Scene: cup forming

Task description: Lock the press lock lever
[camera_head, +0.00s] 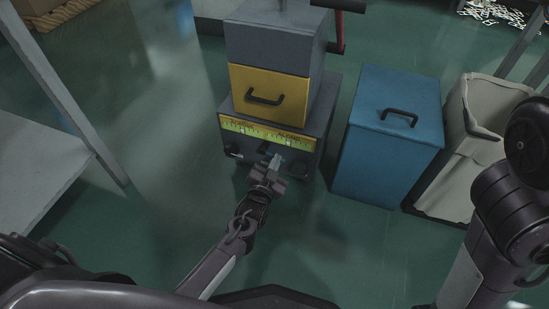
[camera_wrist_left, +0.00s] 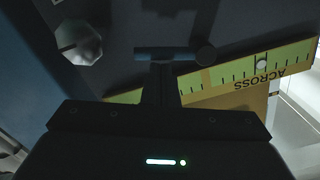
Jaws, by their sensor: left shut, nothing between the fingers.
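The press (camera_head: 272,85) stands ahead of me, a grey machine with a yellow drawer front (camera_head: 268,94) and a lower panel with green and yellow scales. My left gripper (camera_head: 274,162) is shut and empty at the front of the lower panel, just below the scales. In the left wrist view its fingers (camera_wrist_left: 165,54) point at the dark panel, beside a scale marked ACROSS (camera_wrist_left: 262,75). A pale faceted knob (camera_wrist_left: 78,42) shows to the left there. My right gripper is not in view.
A blue box (camera_head: 388,135) with a black handle stands right of the press, with a beige bin (camera_head: 468,140) beyond it. A grey table (camera_head: 40,170) is at the left. The green floor (camera_head: 150,100) between table and press is clear.

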